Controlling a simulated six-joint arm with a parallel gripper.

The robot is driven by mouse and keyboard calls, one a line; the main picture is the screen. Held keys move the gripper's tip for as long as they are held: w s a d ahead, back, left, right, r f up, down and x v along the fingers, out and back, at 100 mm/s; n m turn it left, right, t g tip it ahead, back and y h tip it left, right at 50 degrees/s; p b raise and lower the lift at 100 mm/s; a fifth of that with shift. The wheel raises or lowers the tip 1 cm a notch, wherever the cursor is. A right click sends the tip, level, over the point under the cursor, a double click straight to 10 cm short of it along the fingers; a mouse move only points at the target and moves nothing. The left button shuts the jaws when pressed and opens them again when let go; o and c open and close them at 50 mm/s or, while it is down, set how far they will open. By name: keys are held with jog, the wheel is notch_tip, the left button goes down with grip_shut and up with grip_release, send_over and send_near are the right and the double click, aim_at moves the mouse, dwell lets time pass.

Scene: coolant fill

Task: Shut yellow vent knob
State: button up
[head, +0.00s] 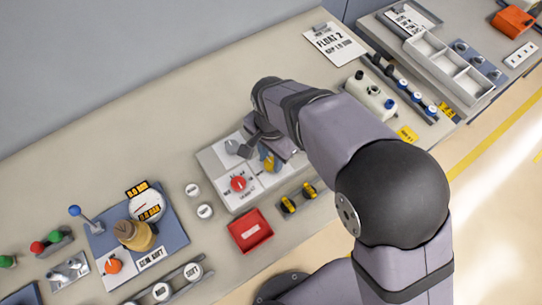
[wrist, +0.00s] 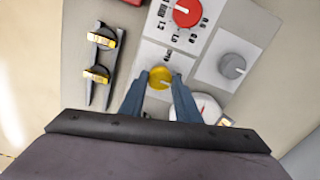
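The yellow vent knob (wrist: 160,77) is on a light panel (wrist: 146,56) in the lower middle of the wrist view. The blue-grey fingers of my gripper (wrist: 161,80) are apart, one on each side of the knob, with their tips beside it. I cannot tell whether they touch it. In the head view the knob (head: 269,162) shows only partly at my gripper (head: 262,154), and my arm covers the panel's right side.
A red knob (wrist: 187,12) and a grey knob (wrist: 232,66) are on the same panel. A white gauge (wrist: 194,108) is partly hidden below the yellow knob. Two yellow-handled valves (head: 298,197) and a red tray (head: 250,231) sit close by.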

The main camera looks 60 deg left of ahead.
aim_at(271, 162)
jog(key=o, duration=0.3)
jog(key=shift+o, duration=0.2)
jog(key=shift+r, duration=0.1)
jog(key=shift+r+b, duration=1.1)
jog(key=shift+r, duration=2.55)
